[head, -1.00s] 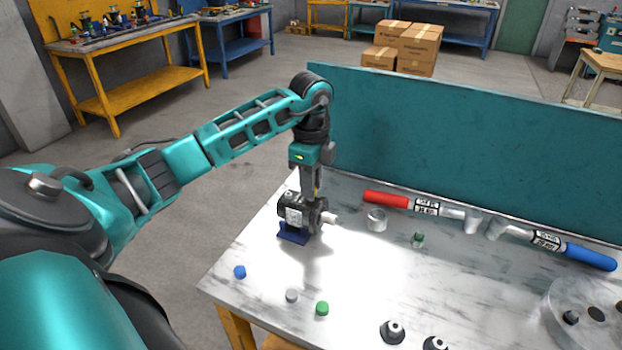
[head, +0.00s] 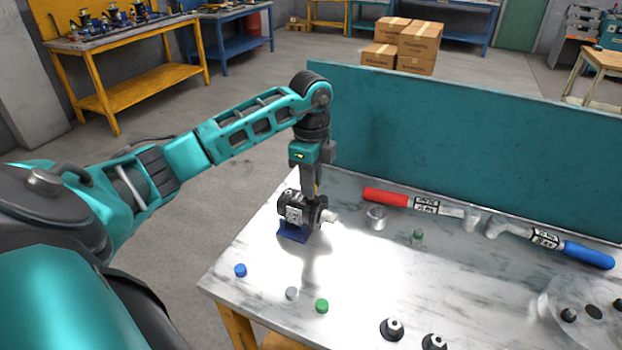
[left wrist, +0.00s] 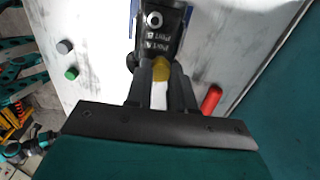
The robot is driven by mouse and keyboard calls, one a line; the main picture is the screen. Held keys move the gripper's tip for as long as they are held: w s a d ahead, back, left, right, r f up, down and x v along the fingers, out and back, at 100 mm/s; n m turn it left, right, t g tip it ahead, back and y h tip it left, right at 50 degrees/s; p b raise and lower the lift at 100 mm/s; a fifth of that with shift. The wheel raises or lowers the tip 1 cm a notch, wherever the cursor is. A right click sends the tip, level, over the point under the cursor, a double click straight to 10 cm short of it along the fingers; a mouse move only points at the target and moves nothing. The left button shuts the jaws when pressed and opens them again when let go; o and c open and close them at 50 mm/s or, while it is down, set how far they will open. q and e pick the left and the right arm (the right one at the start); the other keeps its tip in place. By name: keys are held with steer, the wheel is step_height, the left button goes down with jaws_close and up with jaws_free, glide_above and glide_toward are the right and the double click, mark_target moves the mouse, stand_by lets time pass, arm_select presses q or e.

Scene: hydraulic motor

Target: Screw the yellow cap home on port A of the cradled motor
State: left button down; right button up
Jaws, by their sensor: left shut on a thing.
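The dark motor (head: 296,208) sits in a blue cradle (head: 292,232) near the table's left edge, its pale shaft (head: 329,216) pointing right. In the left wrist view the motor (left wrist: 160,40) shows white port lettering and an open round port (left wrist: 154,19). My left gripper (head: 313,193) points down onto the motor. In the left wrist view its fingers are shut on the yellow cap (left wrist: 161,72), at the near end of the motor. How deep the cap sits on the port is hidden. My right gripper is not in view.
Blue (head: 240,270), grey (head: 292,293) and green (head: 321,306) caps lie in front of the cradle. A red-handled tool (head: 386,198) and a blue-handled tool (head: 588,256) lie along the teal back panel (head: 460,150). A metal ring (head: 376,218) stands right of the motor.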

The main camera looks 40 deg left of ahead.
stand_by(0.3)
arm_select(q)
steer(key=shift+s+f, duration=0.1)
steer(key=shift+f, duration=0.3)
stand_by(0.4)
steer(key=shift+m+p, duration=0.3)
steer(key=shift+m, duration=0.7)
steer(key=shift+f, duration=0.1)
steer(key=c, duration=1.2)
jaws_free()
steer(key=shift+r, duration=0.2)
